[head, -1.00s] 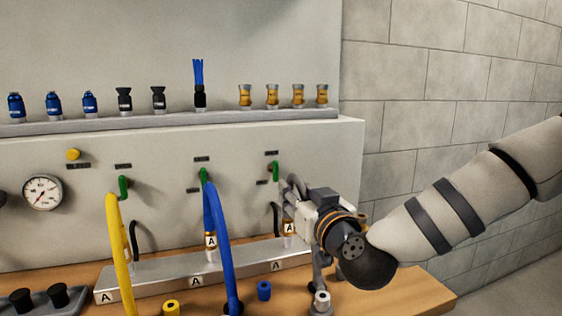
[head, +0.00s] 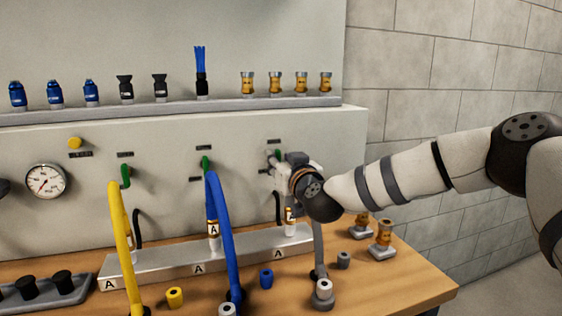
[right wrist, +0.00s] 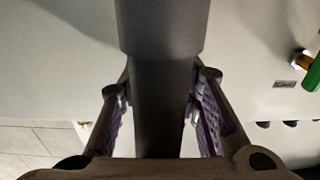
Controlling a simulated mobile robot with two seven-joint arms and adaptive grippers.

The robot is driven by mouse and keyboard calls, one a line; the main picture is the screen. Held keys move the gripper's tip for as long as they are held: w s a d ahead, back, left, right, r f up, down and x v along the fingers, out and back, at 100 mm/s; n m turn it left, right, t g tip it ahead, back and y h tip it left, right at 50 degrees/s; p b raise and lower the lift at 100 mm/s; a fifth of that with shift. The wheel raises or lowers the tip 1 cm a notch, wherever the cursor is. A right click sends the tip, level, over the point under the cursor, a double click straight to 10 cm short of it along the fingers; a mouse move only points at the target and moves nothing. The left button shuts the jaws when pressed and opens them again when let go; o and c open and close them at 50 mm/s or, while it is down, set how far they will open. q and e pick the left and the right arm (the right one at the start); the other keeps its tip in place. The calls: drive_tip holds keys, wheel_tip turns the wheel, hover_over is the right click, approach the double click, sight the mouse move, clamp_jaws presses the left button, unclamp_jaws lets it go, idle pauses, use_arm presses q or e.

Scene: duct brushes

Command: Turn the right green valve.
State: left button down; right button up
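The right green valve (head: 272,154) is on the panel in the head view, mostly hidden behind my right gripper, with only a sliver of green showing. My right gripper (head: 277,165) is at the panel at that valve's height. In the right wrist view its two purple-padded fingers (right wrist: 160,85) slant inward from both sides. A thick dark grey shape, possibly a hose (right wrist: 163,40), covers the middle and hides the fingertips and anything between them. Another green handle (right wrist: 313,72) shows at the right edge. My left gripper is not in view.
A yellow hose (head: 117,230) and a blue hose (head: 220,220) arch to the left of my right arm. A grey hose (head: 319,252) rises just below my gripper. Brass fittings (head: 381,238) stand on the wooden table (head: 425,285). A shelf (head: 225,105) of fittings is above.

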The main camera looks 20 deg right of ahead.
clamp_jaws()
drive_tip(key=shift+m, duration=0.3)
drive_tip(key=m, duration=0.4)
drive_tip(key=shift+d, duration=0.1)
drive_tip(key=shift+d+f+m+b, duration=0.1)
drive_tip(key=shift+f+m+b, duration=0.1)
drive_tip(key=shift+m, duration=3.05)
drive_tip(key=shift+d+f+m+b, duration=0.1)
drive_tip(key=shift+f+m, duration=0.05)
drive_tip(key=shift+m, duration=3.4)
